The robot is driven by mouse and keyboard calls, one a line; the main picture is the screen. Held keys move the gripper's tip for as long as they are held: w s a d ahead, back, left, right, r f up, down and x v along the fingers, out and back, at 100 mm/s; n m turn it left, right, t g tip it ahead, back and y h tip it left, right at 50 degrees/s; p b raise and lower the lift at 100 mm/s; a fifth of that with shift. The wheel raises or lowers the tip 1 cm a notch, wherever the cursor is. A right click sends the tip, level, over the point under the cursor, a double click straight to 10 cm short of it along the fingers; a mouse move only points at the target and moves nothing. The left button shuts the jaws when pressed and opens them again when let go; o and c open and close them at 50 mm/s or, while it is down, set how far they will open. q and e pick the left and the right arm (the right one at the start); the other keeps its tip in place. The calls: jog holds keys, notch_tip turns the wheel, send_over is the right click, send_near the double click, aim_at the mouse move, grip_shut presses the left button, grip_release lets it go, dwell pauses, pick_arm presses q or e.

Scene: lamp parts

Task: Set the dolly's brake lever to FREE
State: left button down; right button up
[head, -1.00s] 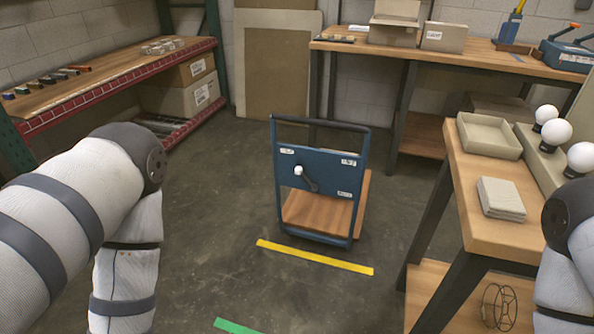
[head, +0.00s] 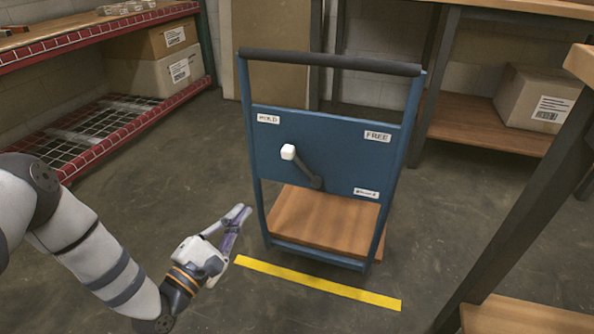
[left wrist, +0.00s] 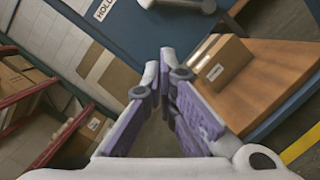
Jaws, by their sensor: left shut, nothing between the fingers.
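The dolly (head: 249,150) stands upright on the floor, with a blue front panel and a dark top handle. Its brake lever (head: 304,170) is a dark arm with a white knob (head: 288,152), slanting up and left from its pivot, towards the HOLD label (head: 268,119). The FREE label (head: 377,136) is at the panel's upper right. My left gripper (head: 240,212) is shut and empty, low and left of the panel, apart from the lever. In the left wrist view its fingers (left wrist: 164,70) show below the blue panel (left wrist: 110,30). My right gripper is out of view.
A yellow floor strip (head: 318,283) lies in front of the dolly. A red-edged rack (head: 110,125) stands at left, a workbench (head: 535,314) at right. A cardboard box (head: 535,97) sits on the back bench's lower shelf. Bare floor surrounds the dolly.

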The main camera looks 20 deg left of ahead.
pick_arm(q)
jog(key=shift+w+a+r, duration=0.1)
jog(key=shift+w+r, duration=0.15)
jog(key=shift+s, duration=0.1)
jog(key=b, duration=0.2)
send_near(277, 168)
notch_tip(277, 168, up, 3)
jog(key=w+d, duration=0.1)
jog(key=w, duration=0.1)
jog(key=shift+w+d+r, duration=0.6)
jog(key=shift+d, duration=0.2)
jog(key=shift+w+d+r, duration=0.6)
jog(key=shift+w+d, duration=0.05)
jog(key=shift+d, duration=0.15)
jog(key=shift+r, duration=0.1)
